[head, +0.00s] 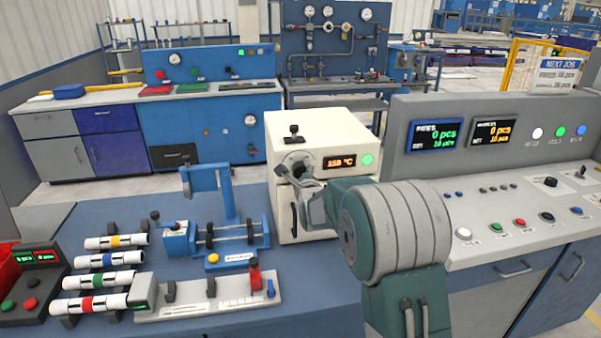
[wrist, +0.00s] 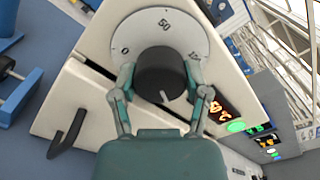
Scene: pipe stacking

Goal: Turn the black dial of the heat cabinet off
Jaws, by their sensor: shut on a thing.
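The white heat cabinet (head: 285,130) stands on the blue bench in the head view, and its front fills much of the wrist view (wrist: 95,45). In the wrist view the black dial (wrist: 160,72) sits on a round pale scale plate (wrist: 132,28) marked 0 and 50, with another mark partly hidden. My gripper (wrist: 160,78) is shut on the black dial, one finger on each side. A small white pointer mark shows at the dial's lower edge. In the head view my gripper (head: 299,172) is at the cabinet front and partly hides the dial.
An orange display (head: 339,162) reading about 150 °C and a lit green lamp (head: 368,160) are beside the dial. A dark door handle (wrist: 68,133) sticks out below. A blue clamp fixture (head: 220,235) and several striped pipes (head: 110,260) lie left. A control console (head: 500,215) stands right.

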